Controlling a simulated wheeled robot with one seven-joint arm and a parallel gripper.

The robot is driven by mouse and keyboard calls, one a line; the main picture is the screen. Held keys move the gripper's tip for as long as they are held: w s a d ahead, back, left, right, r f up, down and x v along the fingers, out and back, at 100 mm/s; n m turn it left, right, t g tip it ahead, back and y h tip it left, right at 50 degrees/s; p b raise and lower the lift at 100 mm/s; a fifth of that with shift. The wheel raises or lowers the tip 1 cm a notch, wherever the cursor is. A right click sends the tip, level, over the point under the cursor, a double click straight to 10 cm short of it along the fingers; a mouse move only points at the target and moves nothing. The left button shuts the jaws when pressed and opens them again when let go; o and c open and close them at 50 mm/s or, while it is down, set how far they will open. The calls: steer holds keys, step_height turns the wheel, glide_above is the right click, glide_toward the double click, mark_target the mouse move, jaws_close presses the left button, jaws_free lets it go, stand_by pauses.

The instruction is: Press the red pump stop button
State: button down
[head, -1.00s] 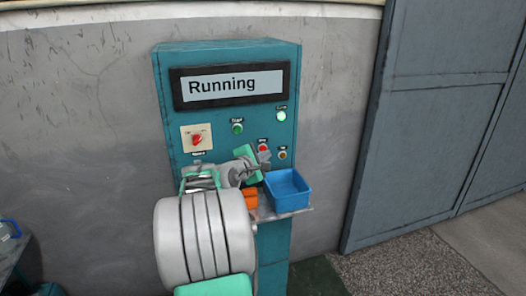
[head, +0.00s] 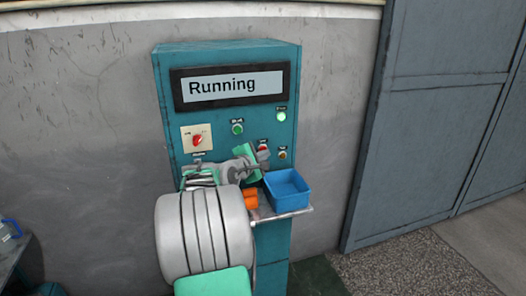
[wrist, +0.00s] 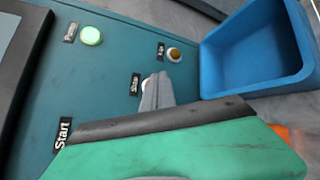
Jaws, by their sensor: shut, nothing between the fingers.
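The red pump stop button (head: 262,149) sits on the lower right of the teal control panel (head: 215,125), below the green start button (head: 237,128). In the wrist view its "Stop" label (wrist: 135,84) shows, but the button is mostly hidden behind my fingers. My gripper (head: 263,157) is shut and empty, its grey fingertips just below and in front of the red button. It also shows in the wrist view (wrist: 158,88), pointing at the panel beside the "Stop" label. I cannot tell whether the tips touch the button. The display (head: 232,87) reads "Running".
A blue bin (head: 290,200) sits on a small shelf just right of my gripper, close to it. A lit green lamp (head: 281,116), an amber button (head: 282,155) and a red rotary switch (head: 197,139) are also on the panel. An orange object (head: 250,198) lies left of the bin.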

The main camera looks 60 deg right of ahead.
steer(key=shift+w+d, duration=0.25)
steer(key=shift+d, duration=0.05)
stand_by(0.5)
stand_by(0.4)
steer(key=shift+s+a, duration=0.55)
steer(key=shift+a, duration=0.05)
steer(key=s+a, duration=0.3)
steer(key=shift+s+a, duration=0.25)
stand_by(0.7)
